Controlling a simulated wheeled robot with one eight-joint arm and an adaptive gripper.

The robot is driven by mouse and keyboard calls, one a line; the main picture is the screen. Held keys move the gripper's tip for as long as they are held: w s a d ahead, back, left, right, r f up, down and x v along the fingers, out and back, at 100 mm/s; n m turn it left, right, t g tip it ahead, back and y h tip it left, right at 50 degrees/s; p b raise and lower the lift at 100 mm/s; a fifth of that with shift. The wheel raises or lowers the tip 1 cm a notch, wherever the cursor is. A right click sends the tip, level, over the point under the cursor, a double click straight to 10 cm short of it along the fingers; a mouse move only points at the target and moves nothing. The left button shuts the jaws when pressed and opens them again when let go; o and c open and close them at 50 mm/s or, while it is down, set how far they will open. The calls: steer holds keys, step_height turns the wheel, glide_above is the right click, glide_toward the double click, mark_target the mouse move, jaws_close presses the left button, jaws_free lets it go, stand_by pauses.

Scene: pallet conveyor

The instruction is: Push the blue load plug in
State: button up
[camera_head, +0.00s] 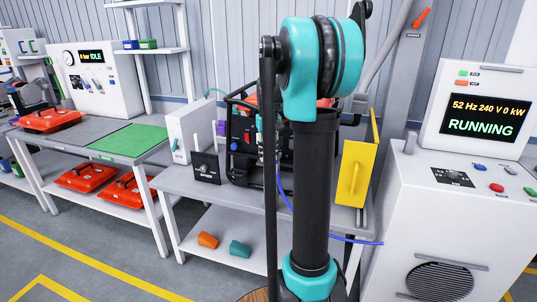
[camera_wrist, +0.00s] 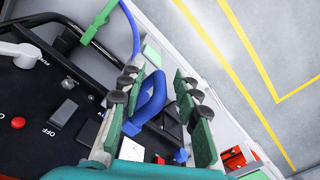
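In the wrist view the blue load plug (camera_wrist: 152,103), a thick bent blue body, lies between the green-padded fingers of my gripper (camera_wrist: 163,112). The fingers stand apart, with a gap to the right finger; I cannot tell whether the left one touches. The plug sits over the black panel (camera_wrist: 42,112) of the generator. Its seating in the socket is hidden. In the head view the generator (camera_head: 240,150) stands on the middle bench, partly behind my arm. A blue cable (camera_head: 355,240) runs from there to the white console (camera_head: 425,200). My gripper is hidden there.
The console screen (camera_head: 485,118) reads 52 Hz, 240 V, 0 kW, RUNNING. A yellow panel (camera_head: 356,172) stands right of the generator, a black switch box (camera_head: 206,169) left. The wrist view shows a white lever (camera_wrist: 22,52), a red button (camera_wrist: 18,123) and a green part (camera_wrist: 98,22).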

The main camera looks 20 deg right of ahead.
mark_target(272, 146)
jaws_close()
stand_by(0.3)
steer(key=shift+w+d+r, duration=0.1)
steer(key=shift+w+d, duration=0.45)
steer(key=shift+w, duration=0.25)
steer(key=shift+w+d+f, duration=0.1)
steer(key=shift+w+d, duration=0.45)
steer(key=shift+w, duration=0.3)
steer(key=shift+w+d+r, duration=0.1)
steer(key=shift+w+d, duration=0.45)
steer(key=shift+w, duration=0.25)
jaws_free()
steer(key=shift+a, duration=0.1)
